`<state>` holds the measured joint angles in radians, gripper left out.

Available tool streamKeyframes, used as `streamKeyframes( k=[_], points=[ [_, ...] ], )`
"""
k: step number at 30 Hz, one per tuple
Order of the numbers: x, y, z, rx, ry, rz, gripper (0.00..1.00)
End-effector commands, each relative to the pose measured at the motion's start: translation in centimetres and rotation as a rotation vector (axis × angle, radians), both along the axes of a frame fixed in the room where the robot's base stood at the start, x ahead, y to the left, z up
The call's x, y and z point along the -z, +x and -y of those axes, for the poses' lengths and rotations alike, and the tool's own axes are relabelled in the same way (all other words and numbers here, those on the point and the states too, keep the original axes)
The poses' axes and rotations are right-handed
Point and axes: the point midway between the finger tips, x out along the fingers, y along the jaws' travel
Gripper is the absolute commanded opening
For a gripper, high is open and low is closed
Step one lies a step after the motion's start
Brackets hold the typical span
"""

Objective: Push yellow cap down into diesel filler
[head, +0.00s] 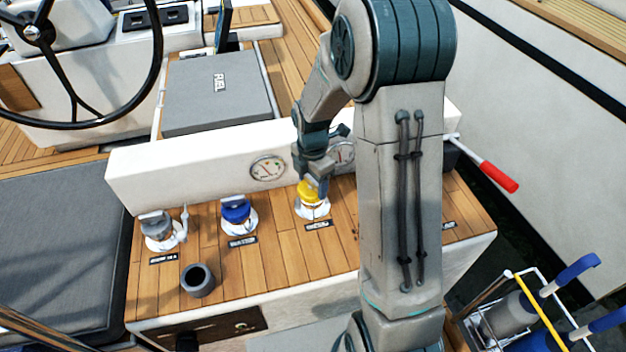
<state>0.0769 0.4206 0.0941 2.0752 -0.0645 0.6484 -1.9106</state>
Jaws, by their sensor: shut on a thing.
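The yellow cap (309,193) sits at the diesel filler (313,209), a round pale metal fitting on the wooden deck in the middle of the head view. My gripper (314,185) points down from above and is shut on the cap's upper part. The fingers hide part of the cap. I cannot tell how deep the cap sits in the filler. A dark label (319,224) lies in front of the filler, too small to read.
A blue cap (236,211) and a grey cap (156,225) sit on fittings to the left. A dark grey cup (198,280) stands on the deck in front of them. A white upright panel with a gauge (268,168) rises behind. A red-ended lever (499,177) is at the right.

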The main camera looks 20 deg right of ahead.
Motion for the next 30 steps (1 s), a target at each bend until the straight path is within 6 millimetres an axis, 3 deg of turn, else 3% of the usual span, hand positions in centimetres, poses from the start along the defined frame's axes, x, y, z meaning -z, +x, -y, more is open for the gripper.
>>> streamKeyframes(
  k=[28,29,30],
  points=[
    [1.2,0.0,0.0,0.0,0.0,0.0,0.37],
    [1.2,0.0,0.0,0.0,0.0,0.0,0.69],
    [1.1,0.0,0.0,0.0,0.0,0.0,0.73]
  ],
)
